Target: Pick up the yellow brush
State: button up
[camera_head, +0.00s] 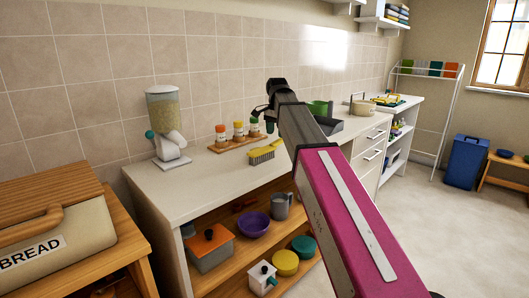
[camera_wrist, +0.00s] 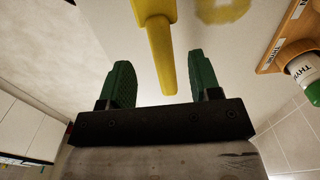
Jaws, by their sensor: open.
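The yellow brush (camera_head: 265,151) lies on the white countertop, its grey bristles facing down, in front of the spice rack. Its handle points toward the right, to the area under my arm. In the wrist view, the yellow handle (camera_wrist: 158,50) reaches down from the top edge, between my two green fingers. My gripper (camera_wrist: 160,68) is open, with a gap on both sides of the handle, and neither finger visibly touches it. In the head view, my gripper (camera_head: 268,124) shows small and dark above the counter, just behind the brush.
A spice rack (camera_head: 237,142) with several jars stands behind the brush; a jar (camera_wrist: 305,72) shows at right in the wrist view. A grain dispenser (camera_head: 165,125) stands to the left. The counter's front left is clear.

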aim_at(271, 148)
jog(key=f, duration=0.8)
jog(key=shift+w+d, duration=0.15)
jog(key=shift+w, duration=0.1)
jog(key=c, duration=1)
